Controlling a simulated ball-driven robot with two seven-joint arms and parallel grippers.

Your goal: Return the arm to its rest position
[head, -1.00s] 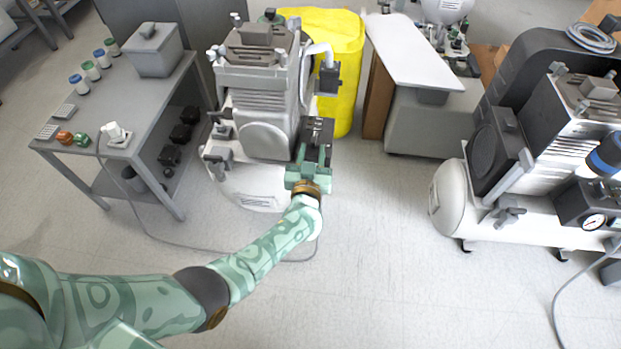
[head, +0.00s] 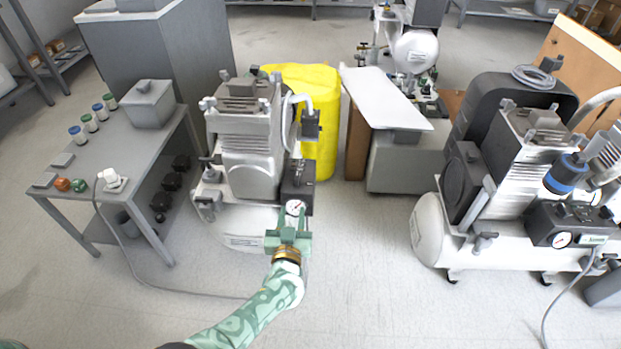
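My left arm comes in from the bottom, with a green patterned sleeve. My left gripper (head: 288,236) is in front of the left compressor (head: 247,150), just below its round pressure gauge (head: 295,208). Its two green fingers point up and are spread apart, with nothing visible held between them. Whether a finger touches the compressor I cannot tell. The left compressor has a grey motor block on a white tank (head: 243,241). My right gripper does not show.
A grey table (head: 140,160) with small jars and a grey box stands on the left. A yellow drum (head: 321,150) stands behind the left compressor. A second compressor (head: 500,190) stands on the right. Free floor (head: 370,270) lies between the compressors. A cable runs along the floor.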

